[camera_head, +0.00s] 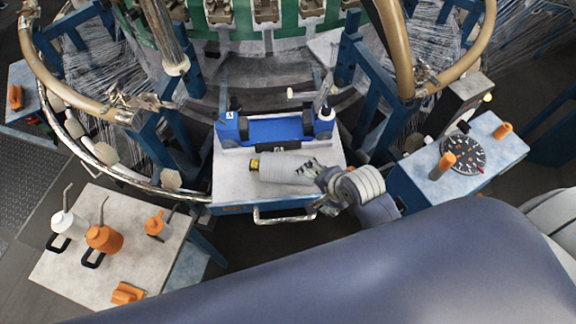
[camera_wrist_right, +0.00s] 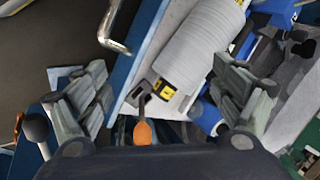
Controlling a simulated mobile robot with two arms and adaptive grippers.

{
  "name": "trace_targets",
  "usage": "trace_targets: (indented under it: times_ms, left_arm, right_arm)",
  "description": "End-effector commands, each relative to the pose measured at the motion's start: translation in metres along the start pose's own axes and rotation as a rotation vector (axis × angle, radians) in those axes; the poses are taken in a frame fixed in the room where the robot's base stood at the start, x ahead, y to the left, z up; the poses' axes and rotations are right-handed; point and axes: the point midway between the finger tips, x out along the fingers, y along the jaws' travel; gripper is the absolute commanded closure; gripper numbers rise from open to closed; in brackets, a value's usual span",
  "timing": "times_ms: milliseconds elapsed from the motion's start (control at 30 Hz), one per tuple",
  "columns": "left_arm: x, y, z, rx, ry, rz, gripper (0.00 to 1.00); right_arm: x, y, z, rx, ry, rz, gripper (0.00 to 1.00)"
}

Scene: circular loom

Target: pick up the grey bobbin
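The grey bobbin (camera_head: 285,168) lies on its side on a small table in front of the loom, its yellow-marked end to the left. My right gripper (camera_head: 310,172) is over the bobbin's right part and hides that end. In the right wrist view, the bobbin (camera_wrist_right: 202,45) shows beyond the gap between the two spread fingers of the right gripper (camera_wrist_right: 163,95). The fingers are open, and no grip on the bobbin shows. My left gripper is out of view.
A blue holder (camera_head: 275,130) stands just behind the bobbin on the table (camera_head: 228,188), which has a metal handle (camera_head: 285,216) in front. A side table (camera_head: 75,267) at left carries oil cans. A blue stand with a dial (camera_head: 463,153) is at right.

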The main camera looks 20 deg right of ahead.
Motion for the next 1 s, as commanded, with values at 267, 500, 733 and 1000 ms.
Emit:
trace_targets:
  times_ms: [267, 500, 733, 1000]
  left_arm:
    - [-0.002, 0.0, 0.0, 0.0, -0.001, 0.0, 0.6]
    - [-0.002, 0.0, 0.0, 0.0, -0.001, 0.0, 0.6]
    - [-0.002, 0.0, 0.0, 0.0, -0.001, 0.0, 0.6]
    - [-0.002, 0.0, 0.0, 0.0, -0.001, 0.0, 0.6]
  right_arm:
    - [0.026, -0.035, -0.015, 0.546, -0.03, -0.08, 0.11]
    - [0.036, -0.045, -0.02, 0.716, -0.047, -0.1, 0.11]
    - [0.066, -0.049, -0.019, 0.717, -0.046, -0.098, 0.11]
    - [0.088, -0.052, -0.019, 0.717, -0.047, -0.101, 0.11]
